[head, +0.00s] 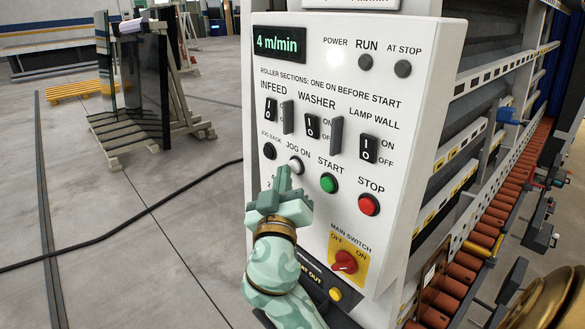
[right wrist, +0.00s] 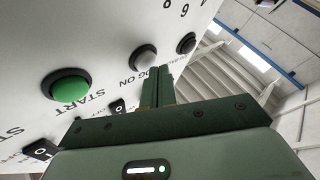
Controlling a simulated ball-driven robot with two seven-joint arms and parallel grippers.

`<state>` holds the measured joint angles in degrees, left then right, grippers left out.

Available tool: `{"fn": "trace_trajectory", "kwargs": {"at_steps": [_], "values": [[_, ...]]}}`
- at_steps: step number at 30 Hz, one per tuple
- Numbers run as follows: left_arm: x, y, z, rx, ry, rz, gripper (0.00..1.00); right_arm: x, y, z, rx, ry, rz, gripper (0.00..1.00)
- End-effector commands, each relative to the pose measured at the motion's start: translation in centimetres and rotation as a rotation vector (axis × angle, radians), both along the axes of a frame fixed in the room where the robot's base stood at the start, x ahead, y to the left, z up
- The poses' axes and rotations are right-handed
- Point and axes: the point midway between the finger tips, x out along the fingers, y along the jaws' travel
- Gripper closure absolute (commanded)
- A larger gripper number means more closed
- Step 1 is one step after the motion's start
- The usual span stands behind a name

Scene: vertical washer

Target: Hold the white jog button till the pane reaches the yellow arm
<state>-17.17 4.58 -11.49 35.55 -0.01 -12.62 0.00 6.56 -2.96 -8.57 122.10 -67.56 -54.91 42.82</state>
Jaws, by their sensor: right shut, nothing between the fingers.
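The white jog button (head: 296,165), labelled JOG ON, sits on the white control panel (head: 300,225) left of the green start button (head: 328,183). My right gripper (head: 283,172) is shut and empty, its fingertips close to the jog button's lower left edge. In the right wrist view the shut fingers (right wrist: 159,80) point toward the panel, beside the white button (right wrist: 145,58). I cannot tell whether they touch it. Yellow parts (head: 478,249) show along the roller conveyor at right; I cannot tell which is the yellow arm. No pane is clearly visible on the conveyor. My left gripper is out of view.
The display (head: 279,45) reads 4 m/min. Orange rollers (head: 500,205) run along the right. A rack with dark glass (head: 148,85) stands behind left.

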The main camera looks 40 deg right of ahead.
Motion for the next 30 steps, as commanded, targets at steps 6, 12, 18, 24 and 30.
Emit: {"fn": "trace_trajectory", "kwargs": {"at_steps": [6,12,18,24,30], "values": [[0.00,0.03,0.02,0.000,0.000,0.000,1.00,0.00,0.00,0.04,0.000,0.000,0.000,1.00],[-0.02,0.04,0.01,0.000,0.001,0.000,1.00,0.00,-0.12,0.03,0.000,-0.001,-0.001,1.00],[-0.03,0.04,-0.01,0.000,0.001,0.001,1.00,0.02,-0.39,0.03,0.000,-0.001,-0.001,1.00],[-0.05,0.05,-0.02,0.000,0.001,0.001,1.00,0.04,-0.63,0.04,0.000,-0.001,-0.001,1.00],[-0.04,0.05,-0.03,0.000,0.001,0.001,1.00,0.07,-0.86,0.04,-0.001,-0.001,0.000,1.00]]}}
